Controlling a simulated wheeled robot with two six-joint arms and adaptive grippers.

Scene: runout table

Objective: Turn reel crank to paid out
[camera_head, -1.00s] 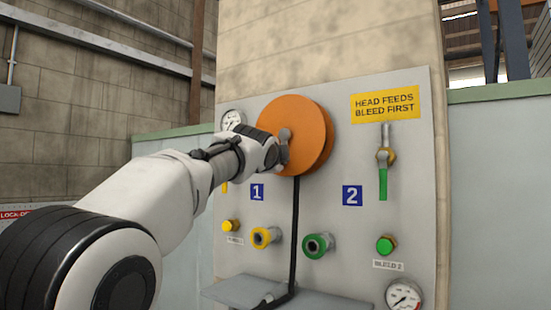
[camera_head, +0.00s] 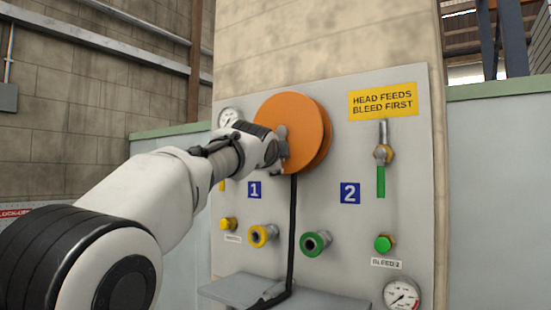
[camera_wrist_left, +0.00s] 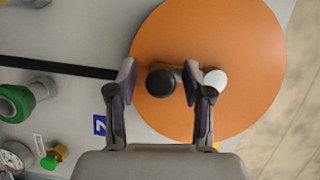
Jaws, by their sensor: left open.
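The orange reel (camera_head: 300,122) is mounted high on the grey panel; it fills much of the left wrist view (camera_wrist_left: 235,45). A black crank knob (camera_wrist_left: 161,83) and a white round piece (camera_wrist_left: 214,82) show in front of its face. My left gripper (camera_head: 281,146) is at the reel's face. In the left wrist view its fingers (camera_wrist_left: 160,72) are open, with the black knob between them and the white piece outside the right-hand finger. I cannot tell whether a finger touches the knob. A black hose (camera_head: 293,225) hangs from the reel. My right gripper is not in view.
The panel (camera_head: 330,215) carries yellow (camera_head: 262,236) and green (camera_head: 315,243) couplings, a green-handled valve (camera_head: 381,180), bleed knobs and gauges (camera_head: 402,294). A grey shelf (camera_head: 325,303) juts out below. The area before the panel's right side is clear.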

